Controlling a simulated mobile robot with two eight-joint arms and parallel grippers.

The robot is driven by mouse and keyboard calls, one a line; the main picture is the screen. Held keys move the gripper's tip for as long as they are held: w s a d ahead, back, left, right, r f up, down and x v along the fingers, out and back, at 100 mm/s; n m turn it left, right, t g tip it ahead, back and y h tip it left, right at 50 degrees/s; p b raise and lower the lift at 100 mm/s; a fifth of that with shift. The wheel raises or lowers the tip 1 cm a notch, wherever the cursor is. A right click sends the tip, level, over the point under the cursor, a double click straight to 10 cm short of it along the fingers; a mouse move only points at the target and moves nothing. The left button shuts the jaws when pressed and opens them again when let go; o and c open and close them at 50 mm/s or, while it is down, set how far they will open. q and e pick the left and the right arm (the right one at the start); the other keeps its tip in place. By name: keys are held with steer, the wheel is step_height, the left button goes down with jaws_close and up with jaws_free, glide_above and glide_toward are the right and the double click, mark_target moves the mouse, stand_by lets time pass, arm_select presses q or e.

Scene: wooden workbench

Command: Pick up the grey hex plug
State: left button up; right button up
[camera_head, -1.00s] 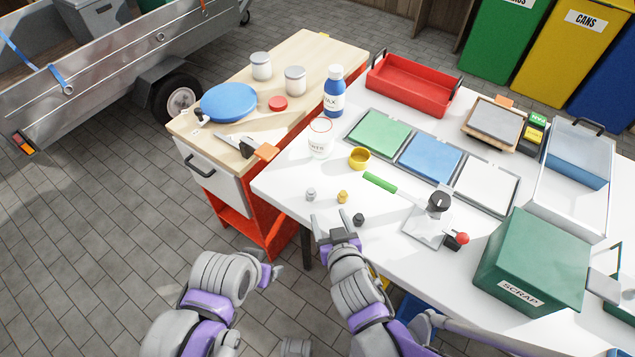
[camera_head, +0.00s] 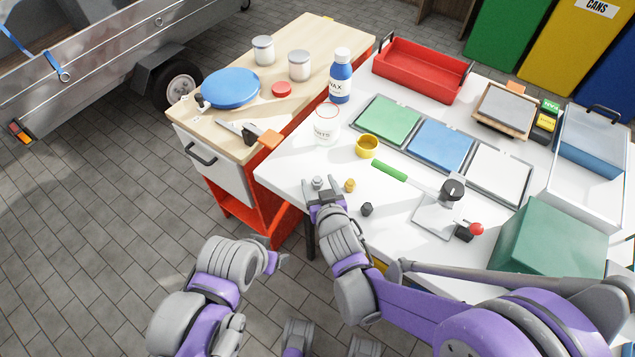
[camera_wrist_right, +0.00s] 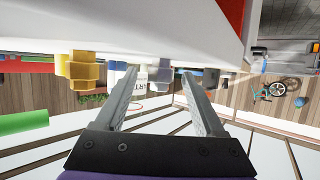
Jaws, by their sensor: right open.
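The grey hex plug (camera_head: 318,182) stands upright on the white table near its front left edge. My right gripper (camera_head: 321,189) is open, low over the table edge, with its fingertips at either side of the plug in the head view; contact cannot be told. In the right wrist view, which is upside down, the open right gripper (camera_wrist_right: 159,75) has what looks like the grey plug (camera_wrist_right: 163,73) between its fingers. My left gripper (camera_head: 276,261) hangs off the table's front left; its jaws are too small to read.
A brass plug (camera_head: 350,185) stands close to the right of the grey one, and a dark plug (camera_head: 367,209) farther right.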

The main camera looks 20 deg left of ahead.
mark_target(317, 177)
steer(key=shift+x, duration=0.9)
steer(key=shift+c, duration=0.3)
jaws_close()
step_height(317, 177, up, 10)
steer(key=p, duration=0.2)
steer(key=shift+p, duration=0.4)
